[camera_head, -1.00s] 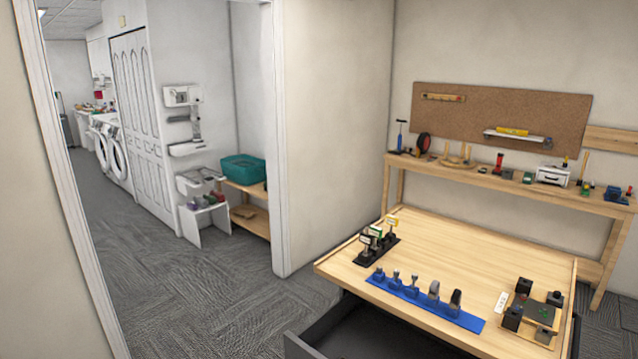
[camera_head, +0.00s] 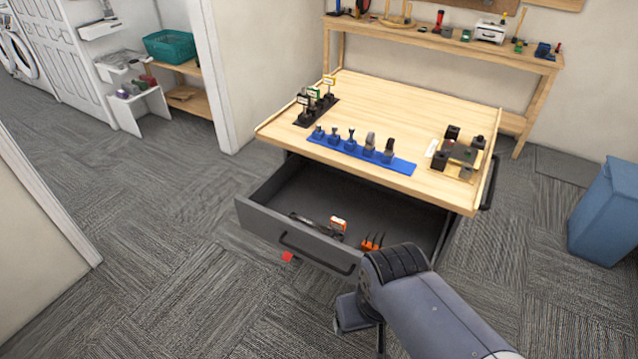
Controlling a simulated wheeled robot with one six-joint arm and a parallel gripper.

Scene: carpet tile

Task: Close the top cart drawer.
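The top cart drawer (camera_head: 262,219) is dark grey and stands pulled out from under the wooden top of the cart (camera_head: 415,110). Its black bar handle (camera_head: 318,255) is on the front face. Inside lie an orange and white item (camera_head: 338,224), an orange pronged item (camera_head: 372,242) and a dark tool. My arm comes in from the lower right. My gripper (camera_head: 358,318) is in front of the right part of the drawer, apart from the handle as far as I can see. Its fingers are mostly hidden by my arm, so their opening does not show.
Tool holders on a blue strip (camera_head: 360,153) and a black rack (camera_head: 316,108) stand on the cart top. A blue bin (camera_head: 606,215) stands at the right. A workbench (camera_head: 450,45) is behind. A small red thing (camera_head: 287,256) shows by the drawer front. Carpet at left is clear.

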